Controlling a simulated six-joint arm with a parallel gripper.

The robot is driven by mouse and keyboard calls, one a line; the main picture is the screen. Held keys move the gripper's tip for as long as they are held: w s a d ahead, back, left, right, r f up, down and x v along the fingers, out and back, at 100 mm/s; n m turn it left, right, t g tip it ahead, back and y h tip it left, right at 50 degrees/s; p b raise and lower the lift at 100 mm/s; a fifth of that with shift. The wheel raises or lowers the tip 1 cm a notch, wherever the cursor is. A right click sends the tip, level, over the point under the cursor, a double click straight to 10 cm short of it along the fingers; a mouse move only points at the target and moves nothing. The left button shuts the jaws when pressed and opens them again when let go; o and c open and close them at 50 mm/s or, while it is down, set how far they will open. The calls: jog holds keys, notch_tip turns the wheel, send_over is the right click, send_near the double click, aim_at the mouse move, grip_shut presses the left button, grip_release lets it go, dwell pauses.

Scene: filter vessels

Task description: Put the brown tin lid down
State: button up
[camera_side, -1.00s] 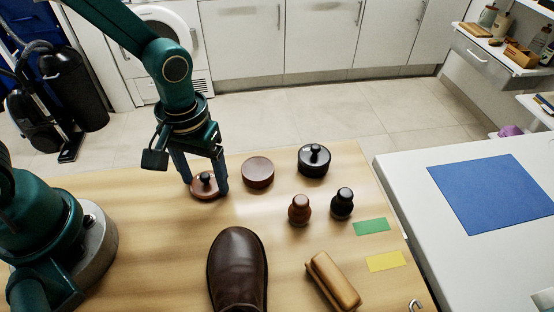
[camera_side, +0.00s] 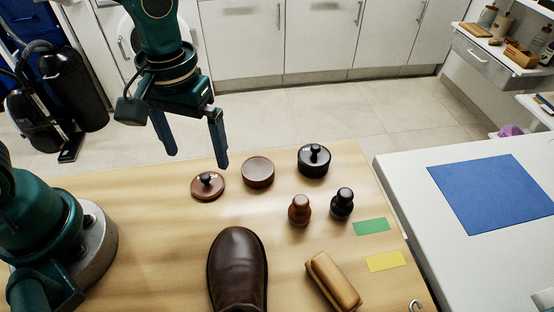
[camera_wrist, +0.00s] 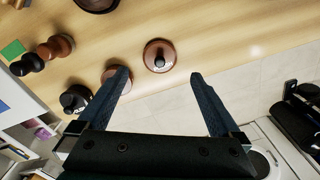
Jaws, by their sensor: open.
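The brown tin lid (camera_side: 207,187), a flat reddish-brown disc with a black knob, lies on the wooden table. It also shows in the wrist view (camera_wrist: 159,56), ahead of the fingers. The round brown tin (camera_side: 258,172) stands open-topped or flat-topped to its right; I cannot tell which. In the wrist view the tin (camera_wrist: 115,75) is partly hidden by a finger. My gripper (camera_side: 196,160) is open and empty, raised above and behind the lid, apart from it.
A black tin with a knobbed lid (camera_side: 314,160) stands right of the brown tin. A brown brush (camera_side: 300,209) and a black one (camera_side: 341,203) stand nearer. A brown shoe (camera_side: 237,270), a wooden-backed brush (camera_side: 333,282), and green (camera_side: 371,226) and yellow (camera_side: 386,261) patches lie in front.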

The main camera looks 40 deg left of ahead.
aim_at(203, 178)
jog(key=s+a+r+m+t, duration=0.3)
jog(key=s+a+r+t, duration=0.2)
jog(key=r, duration=0.3)
jog(key=shift+s+m+t, duration=0.3)
jog(key=shift+s, duration=0.3)
